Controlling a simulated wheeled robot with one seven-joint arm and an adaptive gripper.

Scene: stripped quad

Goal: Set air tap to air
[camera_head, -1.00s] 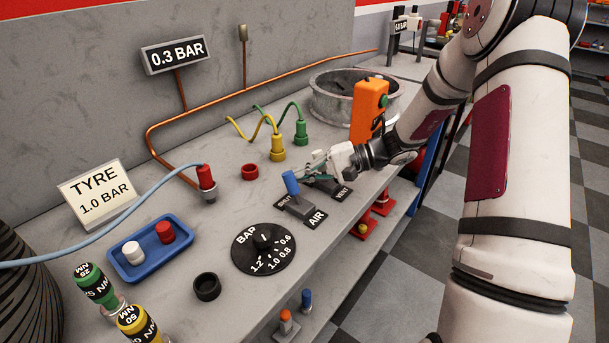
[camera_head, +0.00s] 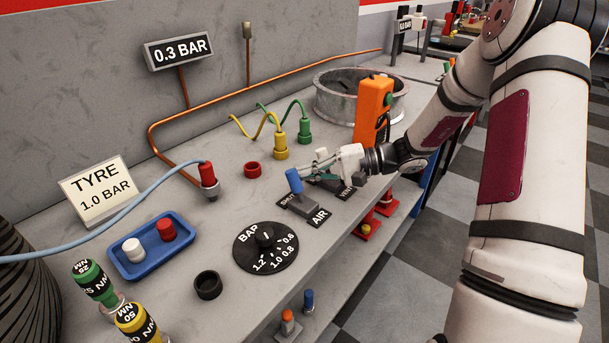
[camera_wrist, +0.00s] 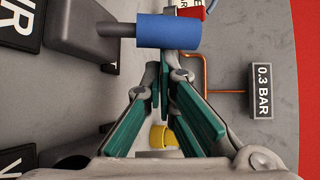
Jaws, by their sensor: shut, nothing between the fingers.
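The air tap has a blue lever (camera_head: 294,181) on a grey base (camera_head: 301,206) on the bench. An AIR label (camera_head: 320,216) lies at its near right side, and a second label at its left is partly hidden. My gripper (camera_head: 309,172) is just behind and right of the lever, low over the bench. In the wrist view the blue lever (camera_wrist: 168,35) lies across the picture just ahead of the fingertips (camera_wrist: 164,66). The fingers are together and empty. Whether they touch the lever I cannot tell.
An orange box (camera_head: 372,110) stands behind my wrist. Yellow (camera_head: 280,146) and green (camera_head: 304,132) connectors stand beyond the tap. A black BAR dial (camera_head: 265,247) sits in front of it. The gauge (camera_head: 179,51) reads 0.3 BAR; a card (camera_head: 96,192) reads TYRE 1.0 BAR.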

